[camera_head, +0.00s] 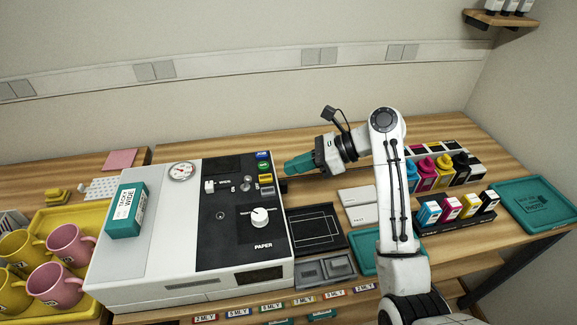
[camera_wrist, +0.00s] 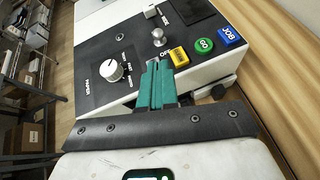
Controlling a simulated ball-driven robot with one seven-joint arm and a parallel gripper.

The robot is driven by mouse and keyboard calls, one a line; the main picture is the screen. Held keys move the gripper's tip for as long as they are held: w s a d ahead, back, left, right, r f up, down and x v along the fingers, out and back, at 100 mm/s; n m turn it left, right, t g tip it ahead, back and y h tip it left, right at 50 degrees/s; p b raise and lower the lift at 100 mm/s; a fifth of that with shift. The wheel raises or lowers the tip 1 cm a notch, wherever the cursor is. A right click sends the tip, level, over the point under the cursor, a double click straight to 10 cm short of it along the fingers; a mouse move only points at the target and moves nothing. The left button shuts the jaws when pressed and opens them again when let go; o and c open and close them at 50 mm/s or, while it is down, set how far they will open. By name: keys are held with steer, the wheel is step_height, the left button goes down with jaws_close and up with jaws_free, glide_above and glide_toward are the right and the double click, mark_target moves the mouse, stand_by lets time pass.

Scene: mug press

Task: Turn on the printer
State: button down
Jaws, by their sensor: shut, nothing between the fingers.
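The printer (camera_head: 128,265) is a large white machine with a black control panel, and it also shows in the wrist view (camera_wrist: 95,25). On its panel are a blue JOB button (camera_wrist: 231,36), a green GO button (camera_wrist: 204,46), a yellow button (camera_wrist: 179,56), a metal knob (camera_wrist: 159,37) and a white PAPER dial (camera_wrist: 112,70). A grey button (camera_head: 267,190) shows in the head view; the fingers appear to hide it in the wrist view. My gripper (camera_head: 287,168) is shut and empty, its teal fingers at the panel's right edge beside the buttons. Whether the fingertips (camera_wrist: 156,64) touch the printer I cannot tell.
A teal-and-white box (camera_head: 126,210) sits on the printer. A yellow tray (camera_head: 78,313) with mugs is at left. Ink bottles (camera_head: 428,172), cartridges (camera_head: 450,208) and a teal tray (camera_head: 538,204) are at right. A black tray (camera_head: 318,242) lies beside the printer.

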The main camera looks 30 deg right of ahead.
mark_target(267, 187)
steer(key=x, duration=0.8)
